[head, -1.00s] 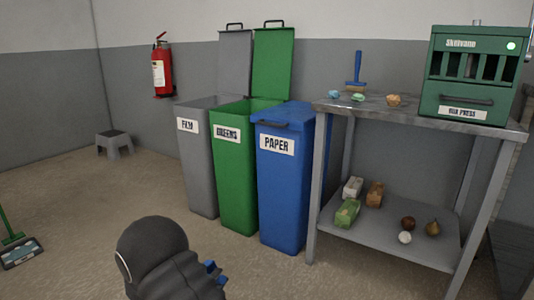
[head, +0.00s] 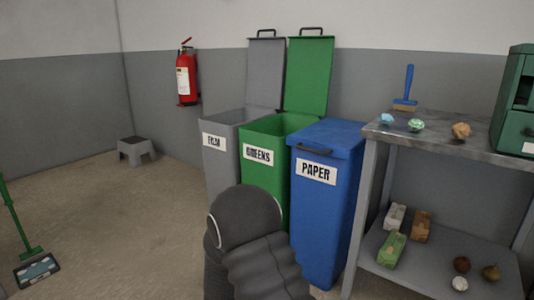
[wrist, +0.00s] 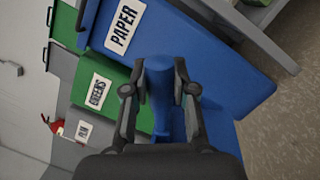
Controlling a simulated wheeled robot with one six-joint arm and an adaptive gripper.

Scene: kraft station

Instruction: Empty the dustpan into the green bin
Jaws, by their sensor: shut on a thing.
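The green bin (head: 265,185), labelled GREENS, stands between the grey and blue bins with its lid raised. It also shows in the wrist view (wrist: 109,98), at the left. In the wrist view my gripper (wrist: 160,72) is shut on a blue handle (wrist: 160,92), over the blue bin's side of the picture. The rest of the held thing is hidden or blends with the blue bin, so I cannot make out a pan or its load. In the head view my dark arm covers the green bin's lower part, and the gripper is hidden behind it.
The grey bin (head: 225,165) is open; the blue PAPER bin (head: 325,220) is closed. A metal table (head: 440,140) at right holds a blue brush (head: 407,88) and crumpled pieces. A green-handled tool (head: 20,222) and a stool (head: 137,151) stand left.

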